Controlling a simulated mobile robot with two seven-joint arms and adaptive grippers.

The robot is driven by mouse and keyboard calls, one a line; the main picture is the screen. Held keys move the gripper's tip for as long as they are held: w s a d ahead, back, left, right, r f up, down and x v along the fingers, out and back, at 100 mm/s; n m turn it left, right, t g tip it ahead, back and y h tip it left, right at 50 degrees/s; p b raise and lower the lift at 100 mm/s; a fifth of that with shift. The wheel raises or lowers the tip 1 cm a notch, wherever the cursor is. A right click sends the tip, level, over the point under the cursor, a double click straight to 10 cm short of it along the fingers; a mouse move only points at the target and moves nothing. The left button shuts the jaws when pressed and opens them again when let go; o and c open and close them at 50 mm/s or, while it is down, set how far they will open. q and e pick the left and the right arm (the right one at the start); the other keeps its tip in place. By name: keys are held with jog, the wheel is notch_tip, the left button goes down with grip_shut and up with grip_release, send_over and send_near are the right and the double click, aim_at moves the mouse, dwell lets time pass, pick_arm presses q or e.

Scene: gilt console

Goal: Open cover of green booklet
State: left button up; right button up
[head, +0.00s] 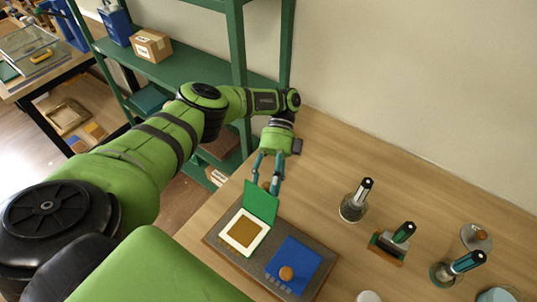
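The green booklet lies on a grey board (257,262) with its green cover (261,203) standing up steeply along the far edge. Its white-bordered page with a brown middle (244,232) is exposed. My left gripper (265,187) reaches down behind the raised cover, one finger on each side of a small brown knob at its top edge. The cover hides part of the fingertips, so I cannot tell whether they press on the knob. My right gripper is not in view.
A blue booklet (294,262) with a wooden knob lies shut on the same board. Several bottles and holders, including a dark-capped bottle (354,205) and a wooden holder (386,247), stand to the right. A green shelf (190,62) and the wall bound the far side.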

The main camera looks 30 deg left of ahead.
pick_arm(q)
notch_tip(320, 180, up, 10)
dwell(0.5)
jog(key=shift+f, duration=0.1)
dwell(0.4)
